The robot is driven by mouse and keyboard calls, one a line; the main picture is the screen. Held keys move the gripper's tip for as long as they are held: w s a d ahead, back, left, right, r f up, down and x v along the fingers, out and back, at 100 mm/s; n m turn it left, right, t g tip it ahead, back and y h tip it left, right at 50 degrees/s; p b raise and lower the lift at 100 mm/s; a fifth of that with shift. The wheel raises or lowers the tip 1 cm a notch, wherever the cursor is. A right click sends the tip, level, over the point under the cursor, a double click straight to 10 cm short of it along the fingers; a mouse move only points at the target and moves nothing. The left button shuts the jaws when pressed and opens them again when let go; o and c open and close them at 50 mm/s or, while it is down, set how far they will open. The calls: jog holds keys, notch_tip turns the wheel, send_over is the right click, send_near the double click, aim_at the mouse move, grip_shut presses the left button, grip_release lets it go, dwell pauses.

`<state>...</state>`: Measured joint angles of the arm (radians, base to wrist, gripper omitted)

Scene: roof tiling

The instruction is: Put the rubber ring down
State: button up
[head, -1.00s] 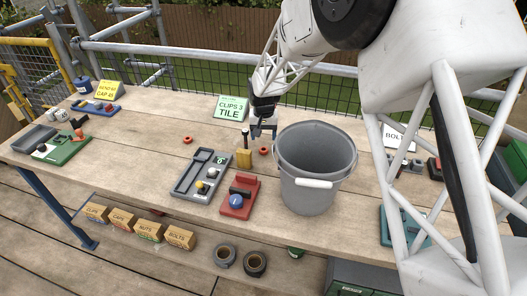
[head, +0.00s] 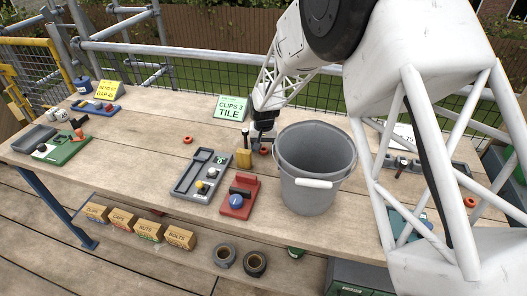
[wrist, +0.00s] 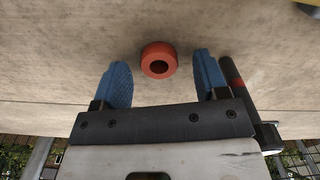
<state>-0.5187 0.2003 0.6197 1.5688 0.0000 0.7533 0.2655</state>
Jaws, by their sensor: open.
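An orange-red rubber ring (wrist: 158,60) lies flat on the wooden bench in the wrist view, centred ahead of my two blue fingers and apart from both. My gripper (wrist: 163,78) is open and empty, with the ring near the gap between its fingertips. In the head view my gripper (head: 260,148) is low over the bench, just left of the grey bucket, and the ring (head: 264,151) shows beside its fingers. A similar red ring (head: 187,140) lies further left on the bench.
The grey bucket (head: 312,185) stands close on the right. A grey tray (head: 190,180) and a red block fixture (head: 239,203) lie in front.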

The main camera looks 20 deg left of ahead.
aim_at(263, 149)
jog(key=shift+f, duration=0.2)
dwell(0.4)
jog(key=c, duration=1.1)
jog(key=shift+r, duration=5)
